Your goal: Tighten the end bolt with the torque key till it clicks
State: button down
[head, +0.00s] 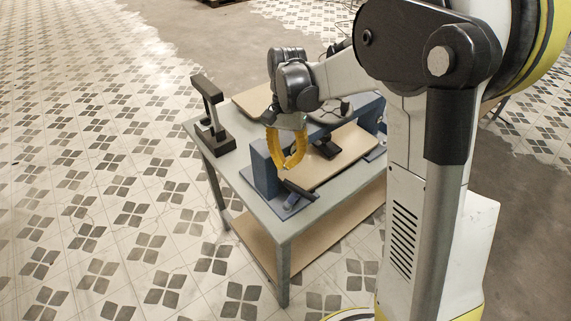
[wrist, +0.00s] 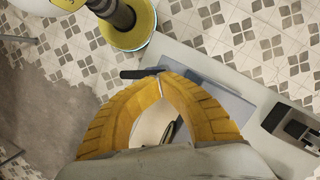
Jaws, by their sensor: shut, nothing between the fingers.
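My gripper (head: 289,168) has yellow fingers and is over the near side of the workbench, in front of a blue upright block. Its fingertips meet in the wrist view (wrist: 160,78), with nothing held between them. A black bar-like handle (head: 299,189) lies at the near end of the blue fixture (head: 262,172), just below the fingertips. The bar also shows in the wrist view (wrist: 140,73), beside the tips; I cannot tell whether they touch, or whether it is the torque key. The end bolt cannot be made out. A tan board (head: 345,155) lies in the fixture.
The grey workbench (head: 232,178) has a lower wooden shelf (head: 258,245). A black upright device (head: 210,115) stands on its left corner, also seen in the wrist view (wrist: 290,125). A black clamp-like part (head: 326,148) sits on the board. Tiled floor left of the bench is clear.

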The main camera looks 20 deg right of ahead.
jog(key=shift+r+p, duration=0.75)
jog(key=shift+r, duration=0.5)
dwell(2.4)
